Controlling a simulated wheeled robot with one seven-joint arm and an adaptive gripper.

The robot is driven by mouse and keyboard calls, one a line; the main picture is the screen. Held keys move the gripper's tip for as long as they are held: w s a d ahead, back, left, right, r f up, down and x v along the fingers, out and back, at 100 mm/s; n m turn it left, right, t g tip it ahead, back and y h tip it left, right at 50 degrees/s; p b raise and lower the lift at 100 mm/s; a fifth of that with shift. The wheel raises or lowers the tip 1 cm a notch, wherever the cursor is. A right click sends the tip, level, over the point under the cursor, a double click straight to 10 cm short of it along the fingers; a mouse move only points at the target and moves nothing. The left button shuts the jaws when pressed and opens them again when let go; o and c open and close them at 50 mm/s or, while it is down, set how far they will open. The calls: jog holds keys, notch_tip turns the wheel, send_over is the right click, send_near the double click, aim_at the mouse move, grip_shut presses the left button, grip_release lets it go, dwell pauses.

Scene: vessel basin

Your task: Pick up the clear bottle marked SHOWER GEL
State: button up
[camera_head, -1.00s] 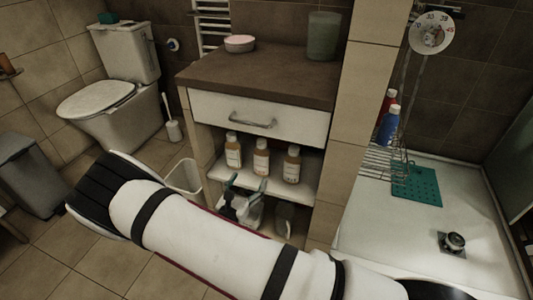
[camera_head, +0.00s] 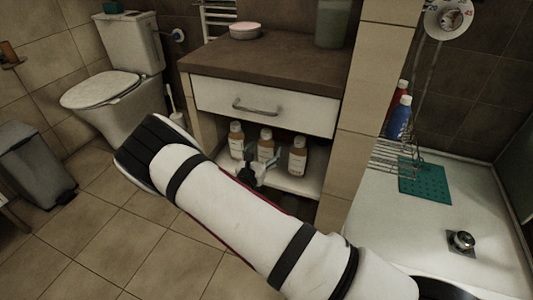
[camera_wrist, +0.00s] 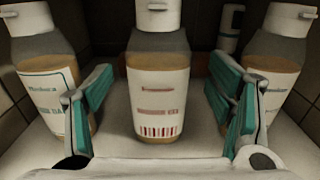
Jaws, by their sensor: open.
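Three clear bottles with white caps and amber-brown contents stand upright on the open shelf. They are the left bottle (camera_head: 236,140), the middle bottle (camera_head: 266,143) and the right bottle (camera_head: 298,157). My gripper (camera_head: 256,172) is at the shelf front. In the wrist view, its teal fingers (camera_wrist: 160,95) are spread wide and empty. The middle bottle (camera_wrist: 157,85) stands beyond and between them, with room on both sides. The left bottle (camera_wrist: 45,80) and right bottle (camera_wrist: 278,65) are partly covered by the fingers. The label lettering is too blurred to read as SHOWER GEL.
Another pale item (camera_wrist: 230,30) stands farther back on the shelf. A closed drawer (camera_head: 262,107) is above the bottles, and the cabinet's tiled side wall (camera_head: 352,130) bounds the right. A red bottle (camera_head: 396,98) and a blue bottle (camera_head: 400,118) stand by the shower.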

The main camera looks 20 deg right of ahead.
jog(key=x, duration=0.2)
jog(key=shift+w+d+f+b, duration=0.1)
jog(key=shift+w+d+b, duration=0.05)
jog(key=shift+w+b, duration=0.25)
jog(key=c, duration=1.4)
jog(key=shift+c, duration=0.2)
